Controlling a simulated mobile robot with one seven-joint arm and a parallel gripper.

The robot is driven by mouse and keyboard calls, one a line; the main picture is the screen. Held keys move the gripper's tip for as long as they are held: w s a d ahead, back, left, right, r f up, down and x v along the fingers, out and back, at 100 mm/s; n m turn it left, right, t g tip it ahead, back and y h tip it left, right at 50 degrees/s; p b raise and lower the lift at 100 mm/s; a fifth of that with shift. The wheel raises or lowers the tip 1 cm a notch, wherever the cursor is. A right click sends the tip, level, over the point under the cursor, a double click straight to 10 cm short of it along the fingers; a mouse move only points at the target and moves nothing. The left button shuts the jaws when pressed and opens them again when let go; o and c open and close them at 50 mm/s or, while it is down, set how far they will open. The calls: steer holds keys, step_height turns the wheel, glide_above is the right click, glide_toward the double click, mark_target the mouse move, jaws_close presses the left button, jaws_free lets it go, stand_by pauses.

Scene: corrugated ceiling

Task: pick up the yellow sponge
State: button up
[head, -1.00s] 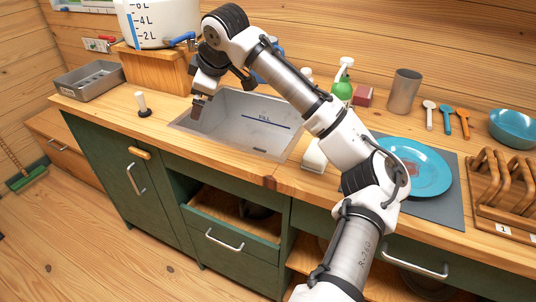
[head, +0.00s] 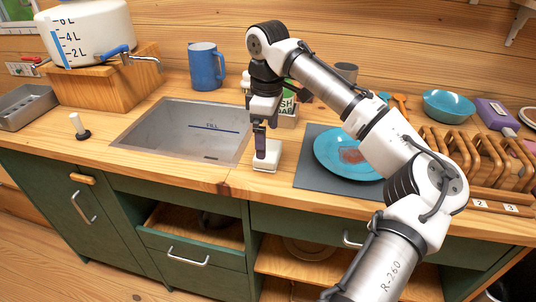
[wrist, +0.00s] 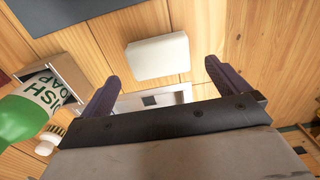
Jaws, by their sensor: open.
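I cannot make out a yellow sponge in either current view. My gripper (head: 261,152) points down just right of the sink, above and in front of a small white block-like item (head: 267,166). In the wrist view my gripper (wrist: 162,73) is open, its two dark purple fingers spread apart with nothing held. The white item (wrist: 158,57) lies beyond the gap between the fingers, and a pale part with a dark square (wrist: 150,99) shows nearer the palm. Whether the fingers touch it I cannot tell.
The sink (head: 185,130) is left of my gripper. A soap bottle (wrist: 30,112) stands close by on the left in the wrist view. A blue plate (head: 335,150) on a grey mat (head: 312,180) and a wooden rack (head: 470,155) are to the right. A blue jug (head: 205,68) stands behind.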

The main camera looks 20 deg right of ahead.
mark_target(268, 149)
steer(key=shift+f+p, duration=0.45)
steer(key=shift+f, duration=2.35)
steer(key=shift+c, duration=0.4)
steer(key=c, duration=0.8)
steer(key=shift+r, duration=0.15)
step_height(268, 149, up, 20)
